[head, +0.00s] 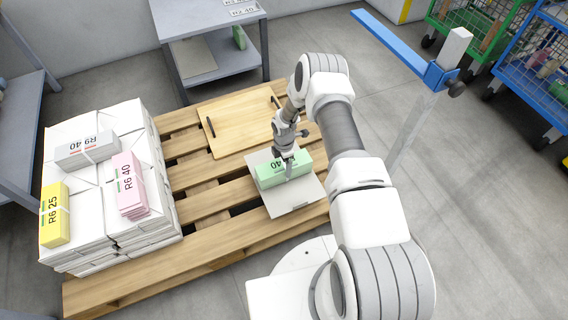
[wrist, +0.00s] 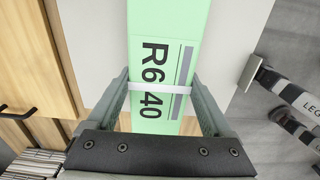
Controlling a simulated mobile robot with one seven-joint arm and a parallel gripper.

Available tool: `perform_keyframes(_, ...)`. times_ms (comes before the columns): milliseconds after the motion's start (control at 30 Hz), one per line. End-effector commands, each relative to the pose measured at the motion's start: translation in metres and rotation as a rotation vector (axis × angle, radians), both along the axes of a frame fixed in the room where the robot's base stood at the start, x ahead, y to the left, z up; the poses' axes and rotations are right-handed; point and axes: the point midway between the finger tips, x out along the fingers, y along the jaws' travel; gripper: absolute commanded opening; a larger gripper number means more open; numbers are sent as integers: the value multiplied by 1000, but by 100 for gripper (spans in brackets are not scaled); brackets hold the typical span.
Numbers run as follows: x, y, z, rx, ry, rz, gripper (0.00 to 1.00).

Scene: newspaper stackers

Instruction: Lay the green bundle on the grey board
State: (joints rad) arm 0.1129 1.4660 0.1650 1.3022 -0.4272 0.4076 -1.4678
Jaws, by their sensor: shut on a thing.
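The green bundle (head: 271,174) has a white band and a printed label. In the wrist view the bundle (wrist: 165,62) reads "R6 40" and runs up the middle between the fingers. My gripper (head: 289,172) is shut on it, one finger along each side, as the wrist view (wrist: 160,98) shows. The grey board (head: 294,205) lies on the wooden pallet, and the bundle is over it. I cannot tell whether the bundle touches the board. The board also shows on both sides of the bundle in the wrist view (wrist: 238,40).
A wooden board with dark handles (head: 233,128) lies behind the grey board on the pallet (head: 130,278). At left, white stacks (head: 86,222) carry grey (head: 88,149), pink (head: 129,184) and yellow (head: 54,215) bundles. A blue bar on a post (head: 400,45) stands at right.

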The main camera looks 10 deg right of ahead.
Motion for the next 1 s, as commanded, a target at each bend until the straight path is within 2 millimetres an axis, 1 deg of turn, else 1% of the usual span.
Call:
perform_keyframes(300, 2, 0, -4, 1, -3, 0, 0)
perform_keyframes(333, 2, 0, -4, 1, -3, 0, 87)
perform_keyframes(400, 2, 0, -4, 1, -3, 0, 99)
perform_keyframes(600, -1, 0, -6, 0, 2, 0, 100)
perform_keyframes(733, 0, 0, 0, 0, 1, 0, 100)
perform_keyframes(867, 1, 0, 20, 0, -1, 1, 100)
perform_keyframes(967, 1, 0, 44, 0, -2, 1, 100)
perform_keyframes(1000, 1, 0, 54, 0, -2, 0, 100)
